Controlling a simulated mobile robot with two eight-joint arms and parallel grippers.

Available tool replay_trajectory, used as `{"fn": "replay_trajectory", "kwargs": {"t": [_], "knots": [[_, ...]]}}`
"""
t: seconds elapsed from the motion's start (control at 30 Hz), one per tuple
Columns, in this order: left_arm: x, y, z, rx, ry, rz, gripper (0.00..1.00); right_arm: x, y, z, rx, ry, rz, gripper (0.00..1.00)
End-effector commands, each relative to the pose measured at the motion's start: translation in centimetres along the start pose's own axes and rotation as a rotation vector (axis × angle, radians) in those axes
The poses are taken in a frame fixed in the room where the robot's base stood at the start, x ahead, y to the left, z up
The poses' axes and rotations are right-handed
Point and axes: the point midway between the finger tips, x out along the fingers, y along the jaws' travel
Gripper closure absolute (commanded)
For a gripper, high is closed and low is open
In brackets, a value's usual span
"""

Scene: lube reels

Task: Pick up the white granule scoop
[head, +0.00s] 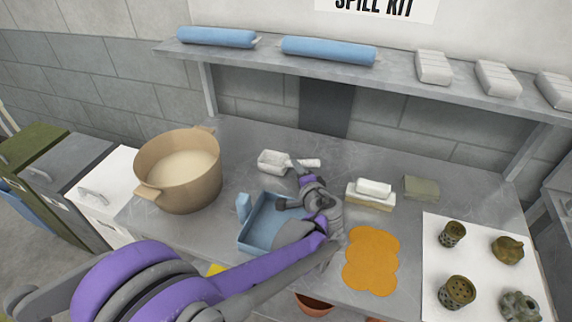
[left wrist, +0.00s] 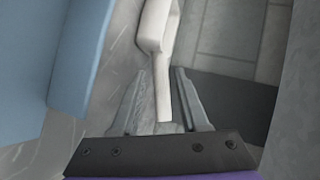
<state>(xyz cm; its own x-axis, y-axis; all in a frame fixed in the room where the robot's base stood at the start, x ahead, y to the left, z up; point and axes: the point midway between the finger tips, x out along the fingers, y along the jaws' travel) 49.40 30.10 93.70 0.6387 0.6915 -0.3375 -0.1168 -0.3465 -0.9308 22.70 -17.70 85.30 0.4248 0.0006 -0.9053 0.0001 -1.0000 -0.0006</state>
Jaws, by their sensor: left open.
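The white granule scoop (head: 272,161) lies on the grey bench, its bowl to the left and its handle pointing right. My left gripper (head: 296,164) is open over the scoop's handle, with the arm reaching in from the lower left. In the left wrist view the scoop (left wrist: 152,28) shows at the top, and its handle runs down between the two open fingers (left wrist: 160,74). I cannot tell whether either finger touches the handle. My right gripper is not in view.
A tan pot of granules (head: 150,155) stands left of the scoop. A blue tray (head: 256,247) lies in front, partly behind my arm. White blocks (head: 374,187) and an orange patch (head: 370,262) lie to the right. A shelf (head: 400,82) runs above the back.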

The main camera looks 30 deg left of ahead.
Motion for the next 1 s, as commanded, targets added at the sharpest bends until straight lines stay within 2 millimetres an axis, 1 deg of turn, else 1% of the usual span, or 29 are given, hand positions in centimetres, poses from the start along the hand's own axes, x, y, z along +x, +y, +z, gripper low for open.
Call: {"fn": "replay_trajectory", "kwargs": {"t": [0.03,0.1,0.2,0.3,0.57,0.67,0.8,0.83,1.0], "knots": [[0.9,0.0,0.1,-0.001,-0.004,-0.001,0.56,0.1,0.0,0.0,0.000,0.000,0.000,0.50],[2.1,0.0,0.1,0.000,-0.004,-0.001,0.56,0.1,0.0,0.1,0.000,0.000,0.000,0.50],[3.5,0.0,0.1,-0.001,-0.004,0.000,0.56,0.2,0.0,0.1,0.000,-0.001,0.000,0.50],[4.4,0.0,0.1,-0.001,-0.003,0.000,0.56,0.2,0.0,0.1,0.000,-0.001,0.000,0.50],[4.6,0.0,0.1,0.000,-0.001,0.000,0.56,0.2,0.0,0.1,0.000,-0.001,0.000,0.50],[4.6,0.0,0.1,0.000,-0.001,0.000,0.72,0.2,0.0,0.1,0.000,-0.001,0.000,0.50],[4.6,0.0,0.1,0.000,-0.001,0.000,0.97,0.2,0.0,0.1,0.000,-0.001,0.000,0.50],[4.6,0.0,0.1,0.000,-0.001,0.000,1.00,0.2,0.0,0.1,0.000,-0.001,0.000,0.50],[4.6,0.0,0.1,0.000,-0.001,0.000,1.00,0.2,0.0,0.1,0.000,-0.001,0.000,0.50]]}}
